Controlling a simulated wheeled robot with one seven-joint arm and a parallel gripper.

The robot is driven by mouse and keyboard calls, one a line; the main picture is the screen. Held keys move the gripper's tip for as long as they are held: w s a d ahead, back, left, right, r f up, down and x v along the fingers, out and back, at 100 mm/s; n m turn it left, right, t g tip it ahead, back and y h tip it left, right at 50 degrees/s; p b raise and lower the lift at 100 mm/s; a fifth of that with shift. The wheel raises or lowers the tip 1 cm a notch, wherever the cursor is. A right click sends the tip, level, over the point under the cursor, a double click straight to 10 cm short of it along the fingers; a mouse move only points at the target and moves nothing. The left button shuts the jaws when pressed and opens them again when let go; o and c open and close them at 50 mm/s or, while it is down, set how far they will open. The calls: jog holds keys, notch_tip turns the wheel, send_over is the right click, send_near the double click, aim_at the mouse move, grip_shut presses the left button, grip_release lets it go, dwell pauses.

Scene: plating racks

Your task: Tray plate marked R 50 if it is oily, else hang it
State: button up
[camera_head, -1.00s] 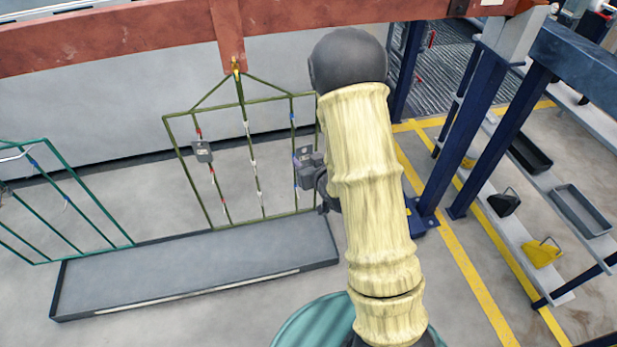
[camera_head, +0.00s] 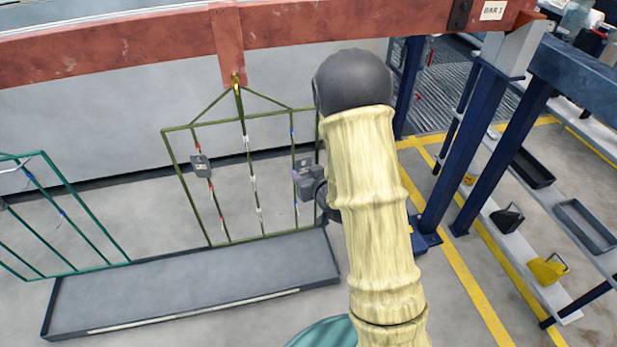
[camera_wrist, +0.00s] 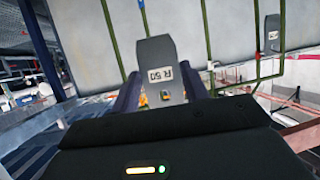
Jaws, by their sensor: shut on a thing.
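My gripper (camera_wrist: 162,94) is shut on a dark grey plate (camera_wrist: 157,52) with a white label reading "R 50". Small orange, yellow and bluish patches show on the plate low down between the fingers. I cannot tell if they are an oily sheen. In the head view the plate (camera_head: 305,183) is in front of the right side of an olive-green rack (camera_head: 180,185), which hangs from a hook on the red beam. I cannot tell whether the plate touches the rack. Another grey plate (camera_head: 200,166) hangs on the rack's left rod; its mark is unreadable.
A long grey drip trough (camera_head: 190,290) lies below the rack. A teal rack (camera_head: 85,220) is at left. On the right, behind blue posts (camera_head: 470,150), shelves hold a black tray (camera_head: 532,168), a grey tray (camera_head: 585,226), a black scoop-like bin (camera_head: 507,218) and a yellow one (camera_head: 547,268).

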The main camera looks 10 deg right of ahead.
jog(key=w, duration=0.7)
jog(key=shift+f, duration=0.25)
jog(key=shift+w, duration=1.05)
dwell(0.8)
jog(key=shift+w+f+b, duration=0.5)
jog(key=shift+w+f, duration=0.15)
jog(key=shift+w, duration=0.1)
dwell(0.7)
dwell(0.4)
jog(key=o, duration=1.1)
jog(key=shift+o, duration=0.2)
jog(key=shift+s, duration=0.1)
jog(key=v, duration=1.7)
jog(key=shift+s, duration=0.15)
